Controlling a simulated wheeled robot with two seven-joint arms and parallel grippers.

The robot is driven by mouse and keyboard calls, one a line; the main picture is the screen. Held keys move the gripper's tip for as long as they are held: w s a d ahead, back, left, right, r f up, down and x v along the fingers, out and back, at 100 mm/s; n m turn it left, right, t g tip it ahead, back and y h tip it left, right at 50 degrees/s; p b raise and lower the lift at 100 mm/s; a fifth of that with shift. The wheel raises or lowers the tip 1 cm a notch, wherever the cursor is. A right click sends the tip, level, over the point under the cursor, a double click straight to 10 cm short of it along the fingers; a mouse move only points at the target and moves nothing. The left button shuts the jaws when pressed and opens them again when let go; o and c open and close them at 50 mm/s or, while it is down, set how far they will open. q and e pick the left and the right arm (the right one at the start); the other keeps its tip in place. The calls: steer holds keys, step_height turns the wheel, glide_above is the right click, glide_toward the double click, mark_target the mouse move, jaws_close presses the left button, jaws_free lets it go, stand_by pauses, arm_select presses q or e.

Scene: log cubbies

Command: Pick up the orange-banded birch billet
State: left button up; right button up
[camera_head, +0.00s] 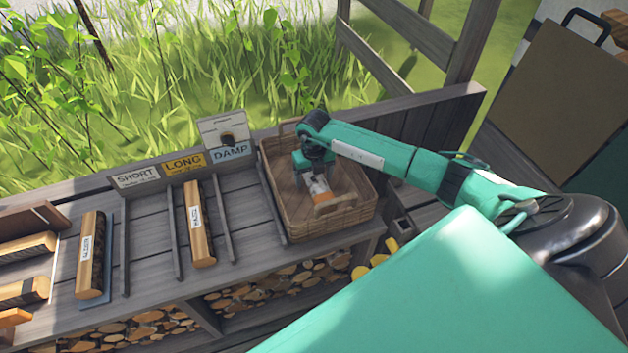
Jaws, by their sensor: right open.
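The orange-banded birch billet (320,188) is pale with an orange end or band and sits in the wicker basket (353,216), right of the middle of the view. Only part of it shows. My right gripper (311,181) reaches into the basket from above, its jaws open right at the billet. The gripper's body hides part of the billet, and I cannot tell whether the fingers touch it. My left gripper is not in view.
Labelled billets lie on the grey bench, one (203,247) in the middle and one (93,250) further left. Dark divider rails (224,222) run between the lanes. SHORT (136,177), LONG (184,162) and DAMP (231,151) signs stand behind. A wooden post and rails rise at the back right.

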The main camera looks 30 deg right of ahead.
steer(key=c, duration=1.3)
steer(key=shift+r, duration=0.1)
